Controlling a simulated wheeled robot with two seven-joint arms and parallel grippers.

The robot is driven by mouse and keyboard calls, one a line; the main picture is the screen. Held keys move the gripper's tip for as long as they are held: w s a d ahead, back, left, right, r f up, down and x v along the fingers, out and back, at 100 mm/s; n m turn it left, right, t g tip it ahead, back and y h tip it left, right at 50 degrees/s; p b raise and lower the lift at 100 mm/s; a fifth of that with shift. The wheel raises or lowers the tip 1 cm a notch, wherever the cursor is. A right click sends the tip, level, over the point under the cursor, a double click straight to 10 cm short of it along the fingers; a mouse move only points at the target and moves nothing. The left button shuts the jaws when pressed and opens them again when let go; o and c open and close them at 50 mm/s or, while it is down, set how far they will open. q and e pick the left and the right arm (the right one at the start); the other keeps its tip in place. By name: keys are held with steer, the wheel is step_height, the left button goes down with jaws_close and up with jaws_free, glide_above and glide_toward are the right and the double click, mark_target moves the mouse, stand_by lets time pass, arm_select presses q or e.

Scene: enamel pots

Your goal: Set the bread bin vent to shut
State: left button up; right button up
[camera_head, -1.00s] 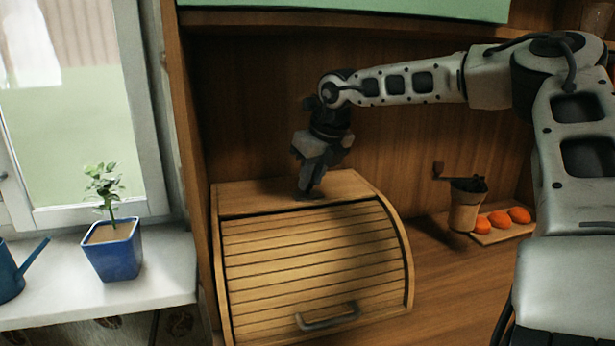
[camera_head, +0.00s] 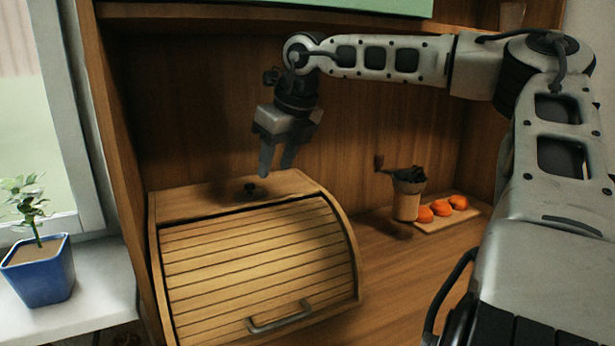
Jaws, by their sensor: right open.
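The wooden bread bin (camera_head: 255,260) stands on the counter with its slatted roll front down and a grey handle (camera_head: 280,317) low on it. A small dark vent knob (camera_head: 250,190) sits on the bin's flat top. My right gripper (camera_head: 275,173) is above the top, fingers pointing down, apart and empty. Its fingertips are a little above and to the right of the knob in the picture, not visibly touching it. The knob's setting is too small to read. My left gripper is not in view.
A grinder (camera_head: 407,197) with a crank and a small board (camera_head: 450,222) with orange fruits (camera_head: 441,208) stand right of the bin. A blue plant pot (camera_head: 40,270) is on the sill at left. The cupboard's left side wall (camera_head: 112,150) is close to the bin.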

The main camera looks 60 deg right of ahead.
steer(key=s+b, duration=0.2)
steer(key=s, duration=0.5)
steer(key=shift+s+a+b, duration=0.15)
steer(key=shift+a+b, duration=0.2)
steer(key=shift+a, duration=0.1)
